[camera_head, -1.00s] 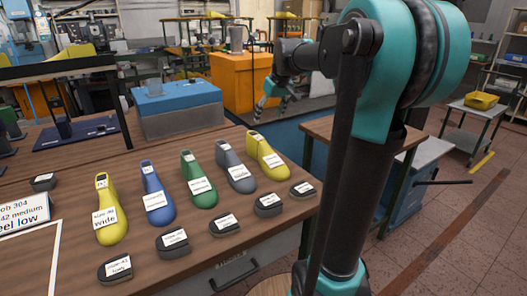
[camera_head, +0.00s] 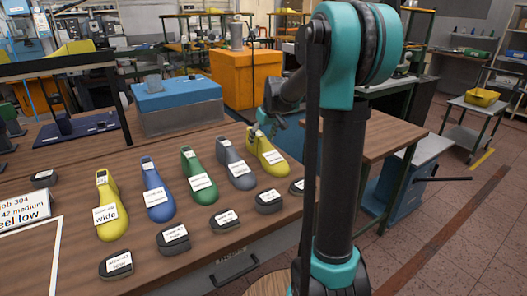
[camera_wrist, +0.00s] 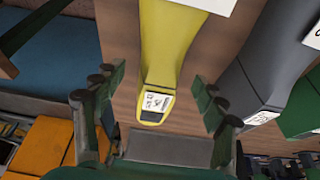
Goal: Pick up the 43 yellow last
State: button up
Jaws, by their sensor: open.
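Two yellow lasts stand on the wooden table: one at the left end of the row (camera_head: 112,208), labelled "Wide", and one at the right end (camera_head: 265,150). Their size numbers are too small to read surely. My gripper (camera_head: 268,126) is open at the top of the right-hand yellow last. In the wrist view this yellow last (camera_wrist: 168,50) lies between and ahead of the two fingers of my gripper (camera_wrist: 160,100), its small top label facing the camera. The fingers appear apart from it.
Blue (camera_head: 156,190), green (camera_head: 199,178) and grey (camera_head: 235,165) lasts stand between the yellow ones; the grey one is closest to my gripper. Several dark labelled blocks (camera_head: 225,220) lie along the front edge. A blue box (camera_head: 178,97) stands behind.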

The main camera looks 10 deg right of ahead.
jog(key=shift+x, duration=0.8)
jog(key=shift+c, duration=0.2)
grip_shut()
